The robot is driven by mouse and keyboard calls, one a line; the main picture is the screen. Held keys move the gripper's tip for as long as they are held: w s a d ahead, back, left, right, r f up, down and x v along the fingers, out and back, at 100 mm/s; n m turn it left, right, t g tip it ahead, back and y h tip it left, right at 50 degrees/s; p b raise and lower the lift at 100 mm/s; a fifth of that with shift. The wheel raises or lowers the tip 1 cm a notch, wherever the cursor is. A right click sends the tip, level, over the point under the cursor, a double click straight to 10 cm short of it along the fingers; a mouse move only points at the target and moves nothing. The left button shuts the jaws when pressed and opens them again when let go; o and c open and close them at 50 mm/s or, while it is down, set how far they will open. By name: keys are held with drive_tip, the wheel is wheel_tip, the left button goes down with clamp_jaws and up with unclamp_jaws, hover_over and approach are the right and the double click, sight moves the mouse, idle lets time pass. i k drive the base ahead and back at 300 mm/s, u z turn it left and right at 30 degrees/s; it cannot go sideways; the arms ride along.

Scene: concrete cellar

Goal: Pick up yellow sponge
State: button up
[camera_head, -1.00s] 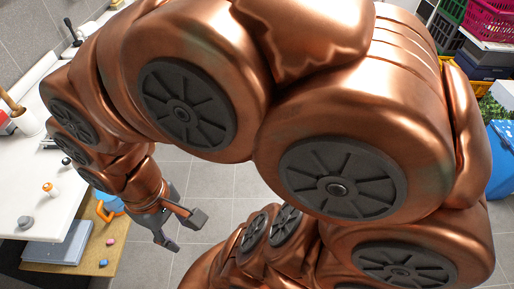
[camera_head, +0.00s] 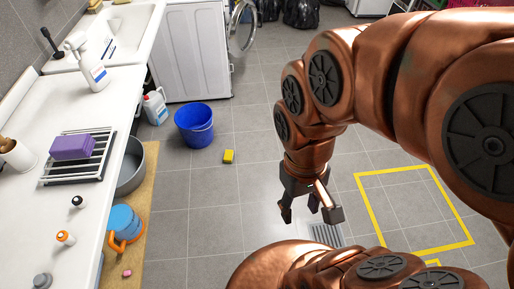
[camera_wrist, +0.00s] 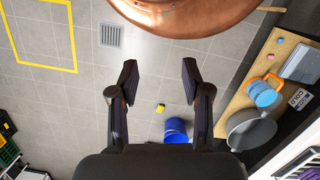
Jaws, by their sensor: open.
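The yellow sponge (camera_head: 229,156) lies on the grey tiled floor, near the blue bucket (camera_head: 195,124) in the head view. My gripper (camera_head: 311,212) is open and empty, above the floor, to the right of the sponge and nearer the camera. In the wrist view the sponge (camera_wrist: 160,108) is small and far below, seen between the two fingers of my gripper (camera_wrist: 158,78). The blue bucket (camera_wrist: 176,129) shows just beyond it, partly behind my right-hand finger.
A white counter (camera_head: 90,115) runs along the left, with a wooden board (camera_head: 140,200) below holding a metal pot (camera_head: 132,165) and a blue-orange jug (camera_head: 124,223). A washing machine (camera_head: 192,55) with open door stands behind. Floor around the sponge is clear.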

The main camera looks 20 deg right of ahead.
sight(229, 155)
drive_tip(key=z, duration=0.55)
drive_tip(key=k, duration=0.6)
drive_tip(key=z, duration=0.4)
drive_tip(key=i, duration=1.5)
drive_tip(key=u, duration=1.55)
drive_tip(key=i, duration=0.85)
drive_tip(key=u, duration=0.8)
